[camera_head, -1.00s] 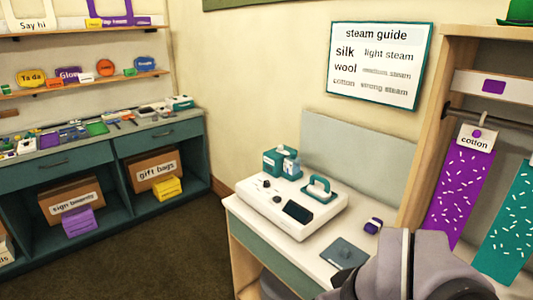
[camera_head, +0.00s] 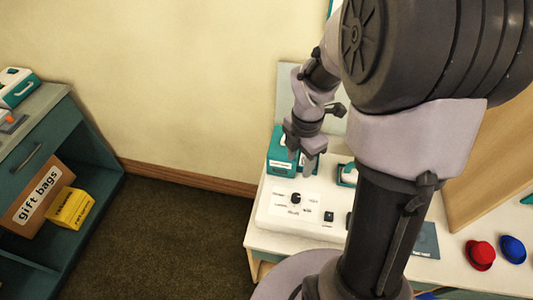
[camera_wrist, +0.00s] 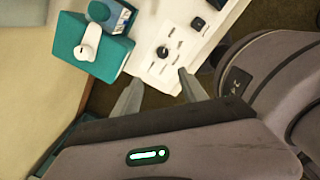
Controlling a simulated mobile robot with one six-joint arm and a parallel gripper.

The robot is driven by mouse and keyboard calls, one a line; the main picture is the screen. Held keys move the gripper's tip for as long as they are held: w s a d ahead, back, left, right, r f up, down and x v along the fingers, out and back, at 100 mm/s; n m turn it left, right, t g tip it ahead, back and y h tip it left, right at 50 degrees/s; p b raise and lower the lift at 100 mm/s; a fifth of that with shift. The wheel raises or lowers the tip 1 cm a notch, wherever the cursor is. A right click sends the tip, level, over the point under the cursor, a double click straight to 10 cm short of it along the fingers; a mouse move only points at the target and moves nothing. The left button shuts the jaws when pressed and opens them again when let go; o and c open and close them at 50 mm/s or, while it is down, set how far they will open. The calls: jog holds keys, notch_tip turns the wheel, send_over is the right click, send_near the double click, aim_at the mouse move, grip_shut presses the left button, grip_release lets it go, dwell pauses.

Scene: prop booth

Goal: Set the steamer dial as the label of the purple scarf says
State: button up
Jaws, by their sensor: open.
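The white steamer (camera_head: 272,217) sits on the white counter, partly hidden behind my arm. Its black dial (camera_head: 296,198) is on the left of its top, with small labels around it that I cannot read surely. In the wrist view the dial (camera_wrist: 163,51) lies just beyond my fingertips; its pointer setting is unclear. My gripper (camera_head: 301,168) is open and empty, pointing down above the steamer's back left part, apart from the dial. In the wrist view my gripper (camera_wrist: 160,80) has its two fingers spread below the dial. The purple scarf and the steam guide are out of view now.
A teal box (camera_head: 281,158) stands behind the steamer, close to my gripper; it also shows in the wrist view (camera_wrist: 70,38). A red hat (camera_head: 480,254) and a blue hat (camera_head: 513,249) lie on the counter's right. Open floor (camera_head: 185,235) lies left of the counter.

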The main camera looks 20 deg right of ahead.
jog(key=b, duration=0.3)
send_over(296, 196)
notch_tip(296, 196, down, 6)
jog(key=f, duration=0.1)
notch_tip(296, 196, down, 10)
jog(key=b, duration=0.3)
jog(key=shift+f, duration=0.15)
grip_shut()
